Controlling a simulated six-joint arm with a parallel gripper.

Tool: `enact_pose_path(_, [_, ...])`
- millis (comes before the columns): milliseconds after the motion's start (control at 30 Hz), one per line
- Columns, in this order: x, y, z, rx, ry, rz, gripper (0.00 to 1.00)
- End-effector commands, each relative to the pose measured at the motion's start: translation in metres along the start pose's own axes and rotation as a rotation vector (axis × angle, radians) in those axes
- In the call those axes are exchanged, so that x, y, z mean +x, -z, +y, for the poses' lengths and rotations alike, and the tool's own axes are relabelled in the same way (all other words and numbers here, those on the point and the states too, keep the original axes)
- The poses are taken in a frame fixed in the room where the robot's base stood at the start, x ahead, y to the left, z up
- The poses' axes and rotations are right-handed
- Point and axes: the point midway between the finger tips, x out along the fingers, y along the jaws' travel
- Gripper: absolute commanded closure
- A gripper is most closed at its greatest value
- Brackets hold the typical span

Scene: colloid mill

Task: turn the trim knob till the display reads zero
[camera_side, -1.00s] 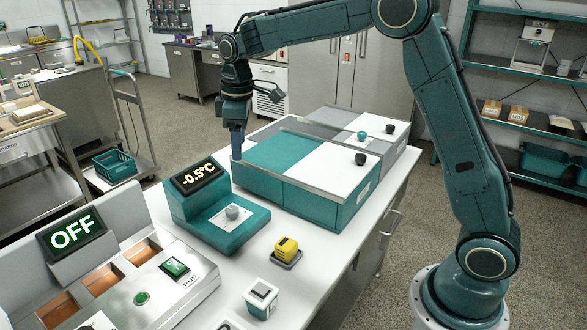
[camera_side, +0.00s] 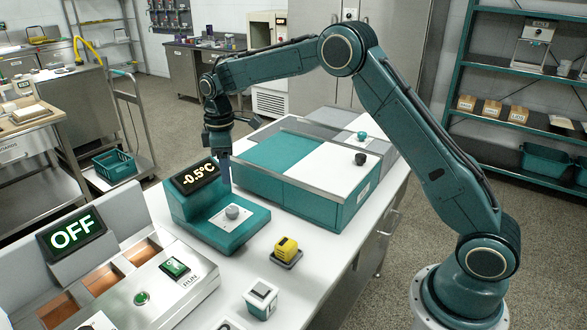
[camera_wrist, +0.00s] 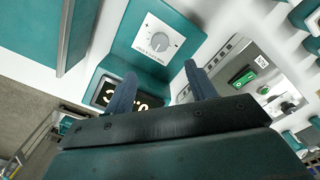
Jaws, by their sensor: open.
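The trim knob (camera_side: 232,212) is a round grey knob on a white plate on the sloped front of a teal unit (camera_side: 226,240). The display (camera_side: 195,178) on the same unit reads -0.5°C.
A large teal and white box (camera_side: 305,175) stands close to the right of the unit. A machine with an OFF display (camera_side: 72,232) stands at the left.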

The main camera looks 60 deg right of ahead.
Motion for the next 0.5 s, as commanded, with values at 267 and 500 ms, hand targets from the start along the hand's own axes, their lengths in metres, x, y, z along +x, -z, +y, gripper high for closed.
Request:
enact_pose_path(267, [0.037, -0.001, -0.001, 0.0, 0.003, -0.003, 0.44])
enact_pose_path(500, [0.074, -0.001, -0.001, 0.001, 0.004, -0.003, 0.44])
